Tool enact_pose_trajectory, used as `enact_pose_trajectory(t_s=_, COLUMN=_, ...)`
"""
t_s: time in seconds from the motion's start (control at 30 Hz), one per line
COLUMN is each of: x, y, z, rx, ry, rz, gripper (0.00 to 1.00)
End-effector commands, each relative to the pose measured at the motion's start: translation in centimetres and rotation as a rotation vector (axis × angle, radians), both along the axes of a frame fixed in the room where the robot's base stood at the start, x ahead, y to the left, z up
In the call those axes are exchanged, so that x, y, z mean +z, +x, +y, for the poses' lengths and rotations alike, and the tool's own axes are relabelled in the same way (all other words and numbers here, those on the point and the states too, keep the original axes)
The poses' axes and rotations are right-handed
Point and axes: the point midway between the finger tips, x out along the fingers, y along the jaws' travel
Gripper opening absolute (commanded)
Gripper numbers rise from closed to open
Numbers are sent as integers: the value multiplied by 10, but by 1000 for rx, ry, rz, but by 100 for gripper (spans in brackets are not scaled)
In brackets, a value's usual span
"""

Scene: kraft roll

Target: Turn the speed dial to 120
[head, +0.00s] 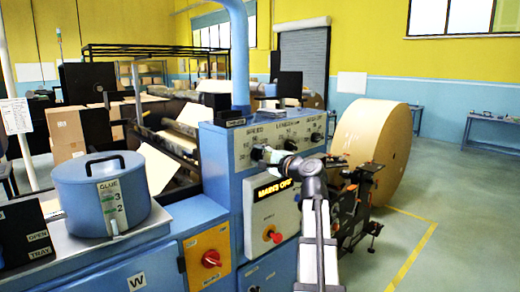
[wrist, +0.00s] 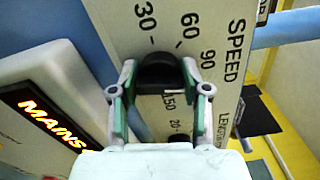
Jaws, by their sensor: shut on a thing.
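The speed dial (wrist: 158,72) is a dark knob on a cream panel (wrist: 205,20) marked SPEED. I cannot make out the dial's pointer clearly.
A lit MAINS OFF display (head: 273,190) and a red knob (head: 272,236) sit below. Other dials (head: 316,137) are to the right on the panel. A blue glue pot (head: 100,195) stands at left. A large kraft roll (head: 375,135) stands behind my arm.

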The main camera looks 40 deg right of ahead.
Motion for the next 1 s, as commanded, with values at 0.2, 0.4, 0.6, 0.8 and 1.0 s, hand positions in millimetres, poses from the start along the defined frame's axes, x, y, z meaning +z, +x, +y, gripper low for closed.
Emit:
enact_pose_trajectory(t_s=0.2, x=6, y=0, z=0, rx=0, ry=207, rz=12, gripper=12)
enact_pose_trajectory(t_s=0.4, x=6, y=0, z=0, rx=-1, ry=372, rz=22, gripper=12)
enact_pose_trajectory(t_s=0.6, x=5, y=0, z=-1, rx=0, ry=496, rz=28, gripper=12)
enact_pose_trajectory(t_s=0.8, x=4, y=0, z=-1, rx=0, ry=569, rz=32, gripper=12)
enact_pose_trajectory(t_s=1.0, x=3, y=0, z=-1, rx=0, ry=597, rz=34, gripper=12)
